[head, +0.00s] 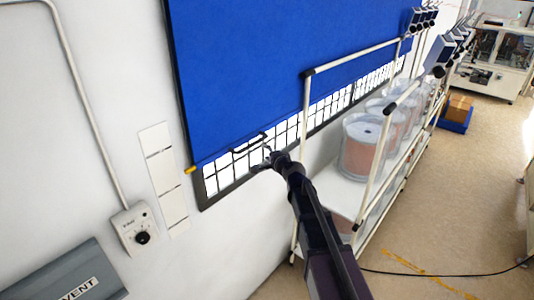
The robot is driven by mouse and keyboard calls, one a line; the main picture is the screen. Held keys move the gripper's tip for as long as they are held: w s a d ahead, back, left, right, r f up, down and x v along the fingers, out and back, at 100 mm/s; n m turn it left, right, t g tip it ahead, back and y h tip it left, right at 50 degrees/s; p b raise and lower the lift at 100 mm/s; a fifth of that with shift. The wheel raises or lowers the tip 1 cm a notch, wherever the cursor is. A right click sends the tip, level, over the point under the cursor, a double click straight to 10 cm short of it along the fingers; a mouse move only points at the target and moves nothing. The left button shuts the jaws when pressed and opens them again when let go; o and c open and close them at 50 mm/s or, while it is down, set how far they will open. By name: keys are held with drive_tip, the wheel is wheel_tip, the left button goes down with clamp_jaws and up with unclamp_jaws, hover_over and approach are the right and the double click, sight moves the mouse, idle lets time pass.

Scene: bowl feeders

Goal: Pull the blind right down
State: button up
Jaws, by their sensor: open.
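The blue blind (270,65) covers most of the window on the wall in the head view. Its lower edge slants across the picture, with a yellow end piece (190,170) at the left. A strip of bare window grid (225,178) shows below that edge. A dark pull handle (248,142) hangs at the blind's lower edge. My gripper (262,159) is open at the lower right of the handle, in front of the window strip. I cannot tell whether it touches the handle. My arm hides part of the lower window frame.
A white-framed rack (309,120) with clear round bowl feeders (362,145) stands close to the right of my arm. A wall control box (134,228) and a grey VENT box (68,275) are at the left. A black cable (440,274) lies on the floor, right.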

sight(254, 144)
drive_tip(key=shift+s, duration=0.1)
drive_tip(key=shift+s+d+f, duration=0.25)
drive_tip(key=shift+s, duration=0.2)
drive_tip(key=shift+w, duration=0.1)
drive_tip(key=b+x, duration=0.3)
drive_tip(key=x, duration=1)
drive_tip(key=shift+w+a, duration=0.2)
drive_tip(key=shift+w, duration=0.1)
clamp_jaws()
